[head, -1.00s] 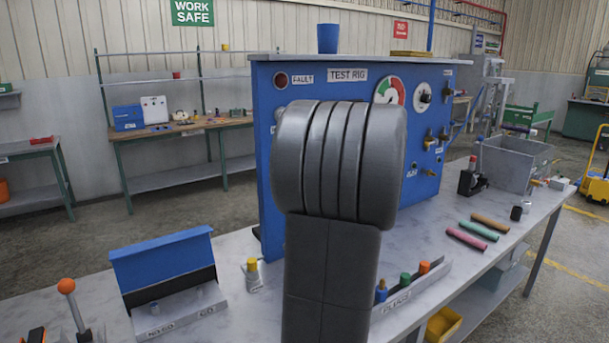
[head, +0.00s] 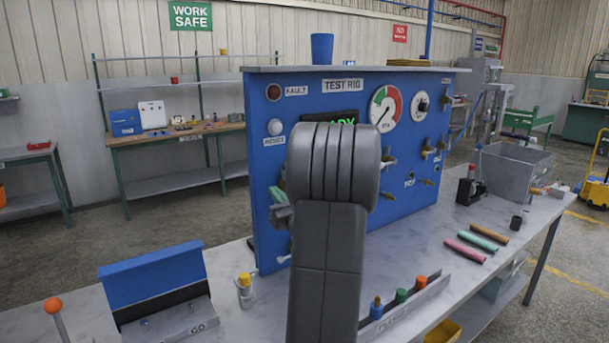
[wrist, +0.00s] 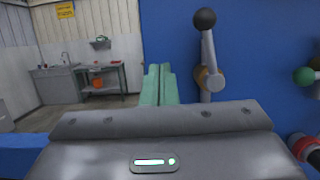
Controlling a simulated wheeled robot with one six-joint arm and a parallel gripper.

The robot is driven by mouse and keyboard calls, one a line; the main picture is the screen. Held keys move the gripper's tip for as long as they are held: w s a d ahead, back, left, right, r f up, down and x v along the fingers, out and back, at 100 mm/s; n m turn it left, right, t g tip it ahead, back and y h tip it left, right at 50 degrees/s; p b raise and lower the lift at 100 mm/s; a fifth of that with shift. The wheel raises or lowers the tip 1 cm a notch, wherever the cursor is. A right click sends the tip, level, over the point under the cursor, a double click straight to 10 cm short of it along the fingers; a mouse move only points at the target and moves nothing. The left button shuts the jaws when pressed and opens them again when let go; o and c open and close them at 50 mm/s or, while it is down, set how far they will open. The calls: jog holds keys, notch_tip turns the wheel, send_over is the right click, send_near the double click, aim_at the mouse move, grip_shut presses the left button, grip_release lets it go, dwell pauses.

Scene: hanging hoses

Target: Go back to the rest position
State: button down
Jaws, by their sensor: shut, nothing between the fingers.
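My gripper (wrist: 158,85) shows in the wrist view as two green fingers held together, with nothing between them. They are beside the blue panel, and a grey lever with a black knob (wrist: 205,20) stands just to their right. I cannot tell whether the fingers touch the lever. In the head view my arm rises in front of the blue test rig (head: 420,170) and hides part of its face and of its lit green display. Only a small part of the gripper seems to show there, left of the arm.
The grey bench (head: 490,285) carries a blue-lidded box (head: 150,275), a rack with several coloured plugs (head: 405,308), a pink hose (head: 464,251), a green hose (head: 477,237) and a grey bin (head: 515,170). A green knob (wrist: 303,76) shows at the wrist view's right.

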jog(key=shift+s+f+n+y, duration=0.15)
jog(key=shift+f+n+y, duration=0.2)
jog(key=shift+n, duration=0.55)
jog(key=shift+a, duration=0.1)
jog(key=shift+r, duration=0.1)
